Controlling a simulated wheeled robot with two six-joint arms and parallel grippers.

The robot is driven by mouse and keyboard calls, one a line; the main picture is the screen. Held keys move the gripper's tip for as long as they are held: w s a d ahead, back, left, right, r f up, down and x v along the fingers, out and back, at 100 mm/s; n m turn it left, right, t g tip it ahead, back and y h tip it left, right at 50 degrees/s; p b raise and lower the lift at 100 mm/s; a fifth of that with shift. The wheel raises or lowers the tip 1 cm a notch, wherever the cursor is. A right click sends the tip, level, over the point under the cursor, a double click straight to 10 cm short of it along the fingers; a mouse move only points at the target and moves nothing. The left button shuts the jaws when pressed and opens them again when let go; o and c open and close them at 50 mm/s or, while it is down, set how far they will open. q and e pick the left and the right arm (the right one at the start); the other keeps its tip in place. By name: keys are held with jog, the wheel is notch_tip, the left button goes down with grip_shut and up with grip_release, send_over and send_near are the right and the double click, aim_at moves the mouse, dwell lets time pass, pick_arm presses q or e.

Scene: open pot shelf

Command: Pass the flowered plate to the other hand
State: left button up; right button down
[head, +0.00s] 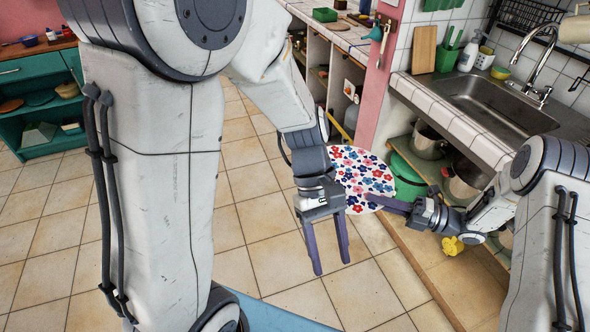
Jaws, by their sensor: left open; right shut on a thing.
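The flowered plate (352,172) is white with red and blue flowers and is held up in the middle of the head view. My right gripper (378,201) comes in from the right and is shut on the plate's lower right edge. My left gripper (331,268) points down in front of the plate, to the lower left of it. Its two purple fingers are apart with nothing between them. The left wrist covers part of the plate's left side.
A sink (487,99) sits in the counter at the right. Pots (428,140) stand on the open shelf below it, near a green round thing (407,178). A yellow flower-shaped thing (453,246) is below my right wrist. Tiled floor (255,215) lies open at left.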

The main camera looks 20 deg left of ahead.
pick_arm(q)
jog(key=w+a+f+n+t+h, duration=0.3)
jog(key=w+a+n+t+h, duration=0.45)
jog(key=n, duration=0.85)
jog(key=w+a+f+n+t+h, duration=0.45)
jog(key=w+a+n, duration=0.6)
jog(key=n, duration=0.55)
jog(key=t, duration=0.1)
send_near(348, 178)
jog(key=shift+y, duration=0.4)
jog(key=x, duration=0.6)
jog(key=shift+w+a+f, duration=0.25)
jog(key=shift+w, duration=0.1)
jog(key=c, duration=0.9)
pick_arm(e)
jog(key=shift+r, duration=0.1)
